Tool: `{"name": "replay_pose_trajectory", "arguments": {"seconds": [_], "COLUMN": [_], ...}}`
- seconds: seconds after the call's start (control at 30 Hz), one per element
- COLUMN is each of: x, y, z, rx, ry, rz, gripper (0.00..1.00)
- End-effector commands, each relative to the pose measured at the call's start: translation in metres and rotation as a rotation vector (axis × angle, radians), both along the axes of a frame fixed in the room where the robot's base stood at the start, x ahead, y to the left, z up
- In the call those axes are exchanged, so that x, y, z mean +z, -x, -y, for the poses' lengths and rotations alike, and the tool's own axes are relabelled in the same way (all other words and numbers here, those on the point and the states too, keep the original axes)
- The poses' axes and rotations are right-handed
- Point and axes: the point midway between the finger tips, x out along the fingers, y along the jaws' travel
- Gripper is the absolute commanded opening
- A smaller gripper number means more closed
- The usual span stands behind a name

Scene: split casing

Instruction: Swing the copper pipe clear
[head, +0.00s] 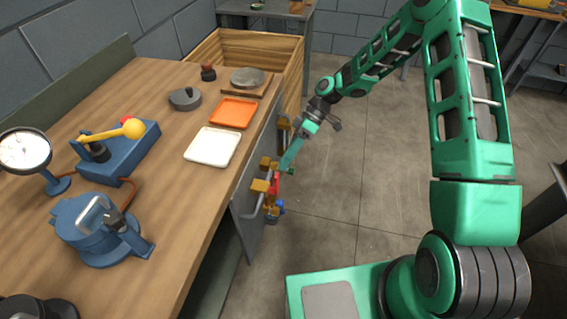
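A grey upright panel (252,213) stands at the right side of the workbench, seen nearly edge-on. Several brass-coloured blocks (260,186) stick out from its right face, with small red (275,184) and blue (280,205) parts among them. I cannot clearly pick out the copper pipe; it is too small or hidden among these fittings. My green arm reaches down from the right. My gripper (285,167) is a slim teal shape pointing down and left, close to the fittings. Its fingertips are too small to show whether they are open, or whether they touch anything.
On the wooden bench (150,85) stand a white tray (212,147), an orange tray (233,113), a blue box with a yellow-knobbed lever (125,150), a dial gauge (27,152) and a blue clamp-like device (95,230). A wooden crate (290,75) stands behind. The floor (350,190) right of the panel is clear.

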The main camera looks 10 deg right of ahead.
Motion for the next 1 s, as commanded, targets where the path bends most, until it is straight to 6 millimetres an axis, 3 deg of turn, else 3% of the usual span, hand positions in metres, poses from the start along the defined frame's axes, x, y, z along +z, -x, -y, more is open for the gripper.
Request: {"name": "replay_pose_trajectory", "arguments": {"seconds": [0.1,0.23,0.27,0.4,0.57,1.0], "x": [0.000,-0.008,-0.013,-0.038,-0.053,-0.107], "y": [0.000,-0.001,-0.001,-0.007,-0.010,0.012], "z": [0.000,0.003,0.005,0.019,0.026,-0.013], "rx": [0.000,-0.001,0.000,0.007,0.012,0.014], "ry": [0.000,0.003,0.005,0.017,0.023,0.023], "rz": [0.000,0.018,0.031,0.115,0.163,0.161], "gripper": [0.31,0.02,0.00,0.00,0.00,0.00]}}
